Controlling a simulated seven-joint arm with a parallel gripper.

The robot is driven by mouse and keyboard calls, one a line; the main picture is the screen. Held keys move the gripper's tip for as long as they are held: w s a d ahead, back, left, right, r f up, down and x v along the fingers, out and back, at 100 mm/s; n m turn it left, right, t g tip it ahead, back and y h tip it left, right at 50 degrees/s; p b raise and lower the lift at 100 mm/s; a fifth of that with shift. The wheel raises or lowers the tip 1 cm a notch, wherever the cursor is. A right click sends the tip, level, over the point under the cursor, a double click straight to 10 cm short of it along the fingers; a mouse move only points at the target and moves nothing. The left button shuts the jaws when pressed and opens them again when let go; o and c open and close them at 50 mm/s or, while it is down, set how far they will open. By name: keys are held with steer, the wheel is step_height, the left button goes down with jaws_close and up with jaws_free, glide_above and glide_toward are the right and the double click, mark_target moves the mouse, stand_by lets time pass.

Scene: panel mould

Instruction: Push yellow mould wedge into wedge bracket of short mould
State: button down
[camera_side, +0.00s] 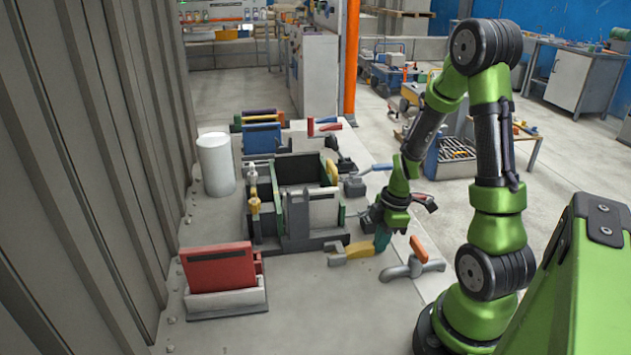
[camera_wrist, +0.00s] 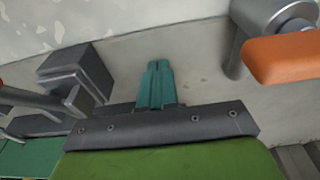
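The yellow mould wedge (camera_side: 358,249) lies at the front right corner of the short mould (camera_side: 297,218), its left end at a grey bracket (camera_side: 335,254). How deep it sits in the bracket cannot be told. My gripper (camera_side: 381,240) points down at the wedge's right end, its teal fingers close together. Whether they touch the wedge is unclear. In the wrist view the teal fingertips (camera_wrist: 159,68) are together with nothing visible between them. A dark grey block (camera_wrist: 77,75) shows to their left; the yellow wedge is not visible there.
An orange-handled clamp (camera_side: 416,258) stands right of my gripper; its handle (camera_wrist: 284,57) is close in the wrist view. A red panel in a grey holder (camera_side: 228,300) is front left. A white cylinder (camera_side: 215,164) stands back left. The front table surface is clear.

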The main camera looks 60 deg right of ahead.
steer(key=shift+s+d, duration=1.35)
steer(key=shift+d, duration=0.05)
step_height(320, 180, up, 16)
steer(key=s+d, duration=0.2)
steer(key=r+m+t+h, duration=0.1)
steer(key=r+m, duration=0.1)
steer(key=m, duration=0.9)
glide_above(392, 249)
steer(key=a, duration=0.2)
steer(key=w+a+r+m+t, duration=0.1)
steer(key=a+r+t, duration=0.1)
steer(key=a, duration=0.8)
steer(key=w+a+r+m+t+y, duration=0.1)
steer(key=a+r+t, duration=0.2)
steer(key=a, duration=0.6)
steer(key=shift+a+r+y, duration=0.3)
steer(key=shift+a+r, duration=0.05)
steer(key=shift+r, duration=0.15)
